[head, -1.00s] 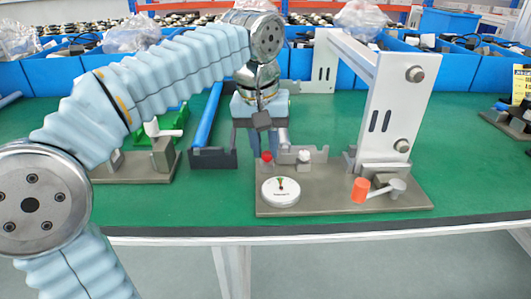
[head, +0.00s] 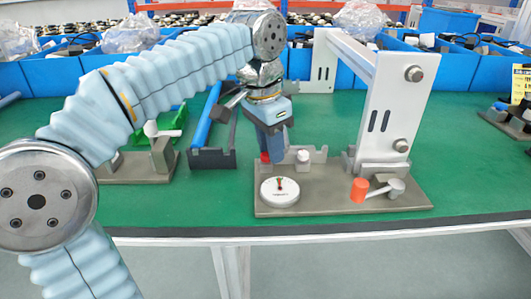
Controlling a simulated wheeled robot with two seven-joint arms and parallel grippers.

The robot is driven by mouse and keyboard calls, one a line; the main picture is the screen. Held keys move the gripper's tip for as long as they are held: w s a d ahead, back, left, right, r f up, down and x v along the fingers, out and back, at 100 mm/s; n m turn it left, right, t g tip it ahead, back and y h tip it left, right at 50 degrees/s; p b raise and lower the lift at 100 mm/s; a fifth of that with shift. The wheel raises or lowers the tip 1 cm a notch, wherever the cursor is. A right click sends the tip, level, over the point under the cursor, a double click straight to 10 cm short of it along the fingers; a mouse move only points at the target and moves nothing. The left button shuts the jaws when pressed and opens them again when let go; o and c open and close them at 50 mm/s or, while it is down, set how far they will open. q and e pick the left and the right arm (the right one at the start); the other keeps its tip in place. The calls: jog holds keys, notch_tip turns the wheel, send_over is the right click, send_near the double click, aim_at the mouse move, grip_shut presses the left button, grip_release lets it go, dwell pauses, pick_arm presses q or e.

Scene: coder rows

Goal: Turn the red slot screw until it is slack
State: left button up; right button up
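The red slot screw (head: 265,158) stands at the back left of the grey fixture plate (head: 325,207), beside a white knob (head: 303,157). In the head view only a small red part of it shows at the left edge of my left gripper (head: 272,156). That gripper points down at the screw, its fingers turned so that they overlap. I cannot tell whether they are open or shut, or whether they touch the screw. My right gripper is not in view.
A white round dial (head: 280,192) lies in front of the screw. A tall white frame (head: 393,110) and an orange-handled lever (head: 359,190) stand to the right. Blue bins (head: 465,68) line the back.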

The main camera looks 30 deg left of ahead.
pick_arm(q)
jog(key=shift+s+d, duration=0.1)
jog(key=shift+d, duration=0.05)
grip_shut()
jog(key=shift+n, duration=1.2)
jog(key=n, duration=0.3)
jog(key=n+y, duration=0.1)
jog(key=n, duration=0.1)
jog(key=shift+s+a+r+n, duration=0.1)
jog(key=shift+a+n, duration=0.15)
jog(key=shift+n, duration=0.05)
jog(key=o, duration=0.6)
grip_release()
jog(key=shift+o, duration=0.2)
jog(key=shift+r, duration=0.1)
jog(key=shift+r, duration=0.2)
jog(key=shift+a+r, duration=0.1)
jog(key=shift+r, duration=2.15)
